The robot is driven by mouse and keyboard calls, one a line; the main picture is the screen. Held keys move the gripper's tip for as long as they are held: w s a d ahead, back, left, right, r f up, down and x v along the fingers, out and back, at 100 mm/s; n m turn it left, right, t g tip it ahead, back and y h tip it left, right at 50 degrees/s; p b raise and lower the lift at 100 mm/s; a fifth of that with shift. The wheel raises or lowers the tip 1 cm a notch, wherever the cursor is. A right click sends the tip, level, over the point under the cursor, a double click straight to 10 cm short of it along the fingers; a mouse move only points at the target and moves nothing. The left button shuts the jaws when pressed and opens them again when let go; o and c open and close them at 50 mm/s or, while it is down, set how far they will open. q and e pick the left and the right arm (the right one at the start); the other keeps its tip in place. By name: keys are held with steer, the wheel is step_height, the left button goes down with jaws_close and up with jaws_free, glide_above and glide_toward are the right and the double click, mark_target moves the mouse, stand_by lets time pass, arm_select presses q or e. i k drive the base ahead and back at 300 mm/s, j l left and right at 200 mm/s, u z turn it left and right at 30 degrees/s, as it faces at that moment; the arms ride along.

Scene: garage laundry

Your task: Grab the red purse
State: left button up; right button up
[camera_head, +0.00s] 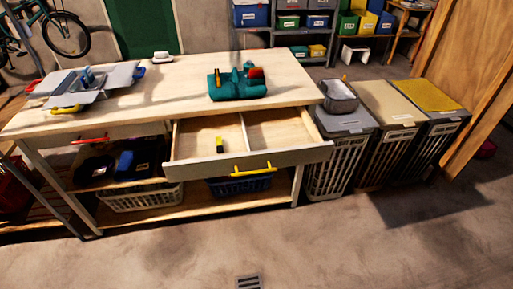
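I cannot make out a thing that is clearly a red purse. A dark red object (14,190) shows at the left edge, beside the workbench legs, partly cut off and too dark to name.
The wooden workbench (188,98) has a drawer (262,160) pulled out, with a yellow handle. The concrete floor in front is clear apart from a drain grate (249,282).

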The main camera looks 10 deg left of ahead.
mark_target(255, 73)
steer(key=i+l+u, duration=0.1)
steer(key=i+l, duration=0.15)
steer(key=i+l+u, duration=0.15)
steer(key=l, duration=0.25)
steer(key=i+l+u, duration=0.1)
steer(key=i+l, duration=0.2)
steer(key=i+l+u, duration=0.15)
steer(key=l, duration=0.3)
